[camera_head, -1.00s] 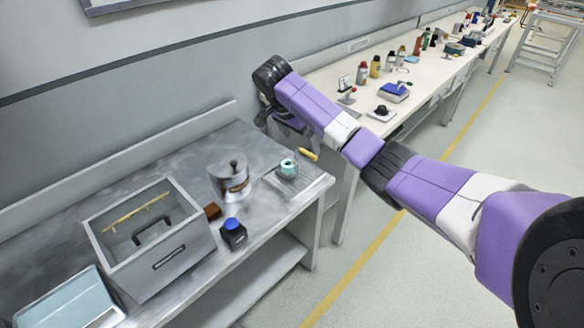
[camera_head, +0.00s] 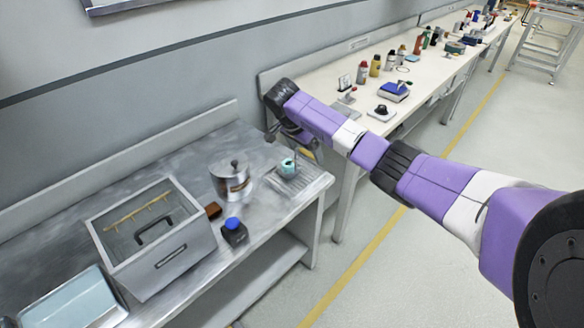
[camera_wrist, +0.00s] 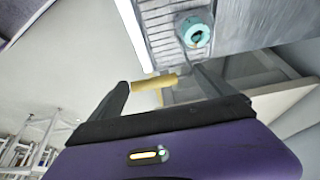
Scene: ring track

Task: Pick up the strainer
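The strainer appears as a yellow handle (camera_wrist: 155,82) in the wrist view, lying crosswise between the fingertips of my gripper (camera_wrist: 161,78). Its bowl is not clear to me there. In the head view a bit of the yellow handle (camera_head: 306,153) shows behind the fingers, at the right end of the metal table. My gripper (camera_head: 292,144) is over that end of the table with its fingers apart. I cannot tell how far above the handle it is. A teal round thing (camera_wrist: 195,32) sits on the ribbed board beside the handle; it also shows in the head view (camera_head: 287,167).
A metal pot (camera_head: 230,182), a dark blue-topped object (camera_head: 234,232), a brown block (camera_head: 213,210), a grey box (camera_head: 160,262) and a pale blue tray (camera_head: 68,300) stand further left on the metal table (camera_head: 262,222). A long bench with several items runs behind.

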